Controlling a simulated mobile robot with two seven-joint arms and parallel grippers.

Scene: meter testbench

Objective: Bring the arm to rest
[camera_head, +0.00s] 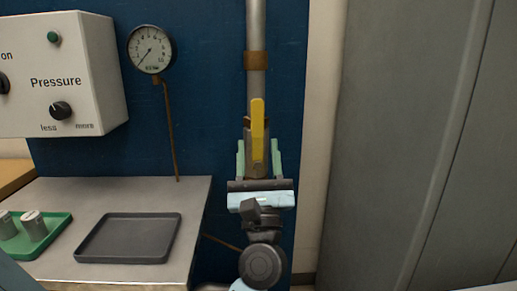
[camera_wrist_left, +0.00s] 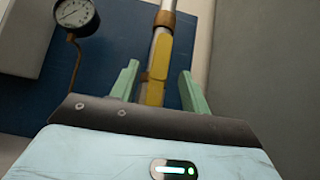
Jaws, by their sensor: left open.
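My left gripper (camera_head: 258,160) is in the middle of the head view, with its green fingers spread apart. It points up at a vertical metal pipe (camera_head: 256,25) with a yellow valve handle (camera_head: 257,130). The handle lies upright along the pipe and appears between the fingers. In the left wrist view the fingers (camera_wrist_left: 157,90) stand either side of the yellow handle (camera_wrist_left: 158,65), with gaps on both sides. I cannot tell how far the fingertips are from the handle in depth. My right gripper is not in view.
A round gauge (camera_head: 151,49) hangs on the blue panel (camera_head: 215,90). A white pressure box (camera_head: 60,80) is at the left. The metal bench (camera_head: 195,215) holds an empty dark tray (camera_head: 130,238) and a green tray (camera_head: 62,222) with grey cylinders. A grey cabinet (camera_head: 410,150) stands right.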

